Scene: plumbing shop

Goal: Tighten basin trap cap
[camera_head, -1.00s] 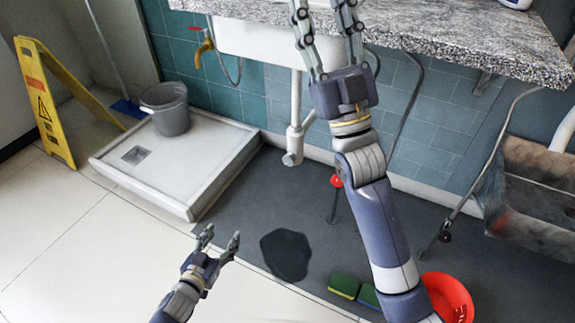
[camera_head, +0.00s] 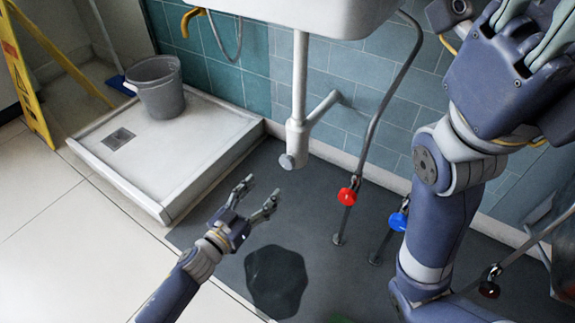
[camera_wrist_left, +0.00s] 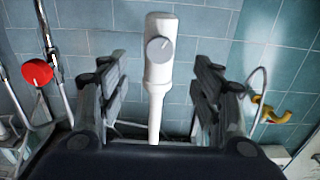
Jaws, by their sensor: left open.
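The white basin trap (camera_head: 298,135) hangs upright under the basin, with a side pipe into the wall. Its round grey cap (camera_head: 288,161) is at the lower end. My left gripper (camera_head: 262,192) is open and empty, below and left of the cap and apart from it. In the left wrist view, which appears upside down, the cap (camera_wrist_left: 160,48) shows between and beyond the spread fingers (camera_wrist_left: 160,90). My right gripper (camera_head: 530,25) is at the upper right. Its fingertips are cut off by the frame.
A red valve (camera_head: 347,196) and a blue valve (camera_head: 398,221) stand right of the trap. A shower tray (camera_head: 185,185) with a grey bucket (camera_head: 158,88) is at left. A dark puddle (camera_head: 276,282) lies below my left gripper. The white basin (camera_head: 300,15) hangs above.

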